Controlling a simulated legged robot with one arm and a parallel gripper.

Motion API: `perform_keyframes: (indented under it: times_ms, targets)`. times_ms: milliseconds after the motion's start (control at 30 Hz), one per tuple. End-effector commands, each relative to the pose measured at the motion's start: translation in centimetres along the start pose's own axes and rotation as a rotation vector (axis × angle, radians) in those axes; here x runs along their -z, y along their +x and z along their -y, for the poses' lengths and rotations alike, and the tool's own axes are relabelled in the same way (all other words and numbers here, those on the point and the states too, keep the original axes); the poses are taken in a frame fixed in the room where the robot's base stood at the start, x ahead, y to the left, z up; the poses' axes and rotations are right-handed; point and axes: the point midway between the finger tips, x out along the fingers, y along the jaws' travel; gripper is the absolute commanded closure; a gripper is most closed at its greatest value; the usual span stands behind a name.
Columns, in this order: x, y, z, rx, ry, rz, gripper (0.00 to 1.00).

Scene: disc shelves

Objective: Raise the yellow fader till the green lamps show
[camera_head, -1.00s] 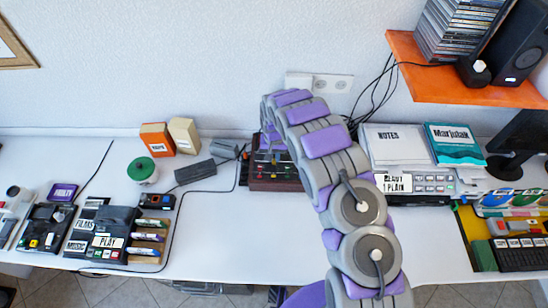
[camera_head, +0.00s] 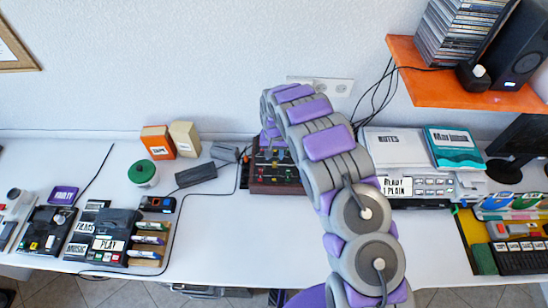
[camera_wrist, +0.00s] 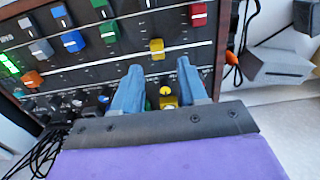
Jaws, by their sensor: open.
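The yellow fader (camera_wrist: 157,47) is a small yellow cap in a slot on the dark mixer panel (camera_wrist: 115,72) in the wrist view. My gripper (camera_wrist: 159,66) is open, with its two blue-grey fingers at either side of the fader's track. The fader cap lies just beyond the fingertips, and I see no clear contact. A yellow knob (camera_wrist: 168,98) shows between the fingers. Bright green lamps (camera_wrist: 8,65) show at the panel's left edge. In the head view the mixer (camera_head: 272,188) is partly hidden by my arm.
Red (camera_wrist: 199,15), green (camera_wrist: 109,31), blue (camera_wrist: 73,41) and orange (camera_wrist: 32,78) faders stand near the yellow one. A grey box (camera_wrist: 280,66) lies right of the panel. In the head view, a dark grey block (camera_head: 196,175) lies left of the mixer. The front tabletop is mostly clear.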

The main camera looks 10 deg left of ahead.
Motion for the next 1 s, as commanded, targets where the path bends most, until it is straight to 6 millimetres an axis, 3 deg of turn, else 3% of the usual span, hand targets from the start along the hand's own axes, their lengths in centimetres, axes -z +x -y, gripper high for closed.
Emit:
perform_keyframes:
  times_ms: [300, 533, 700, 1000]
  targets:
    - [0.2, -7.4, 0.1, 0.001, 0.001, -0.003, 0.57]
    - [0.1, -11.9, 0.2, -0.001, 0.001, 0.000, 0.57]
    - [0.1, -13.4, 0.2, -0.002, 0.001, 0.004, 0.57]
    - [0.1, -13.5, 0.2, -0.002, 0.001, 0.005, 0.57]
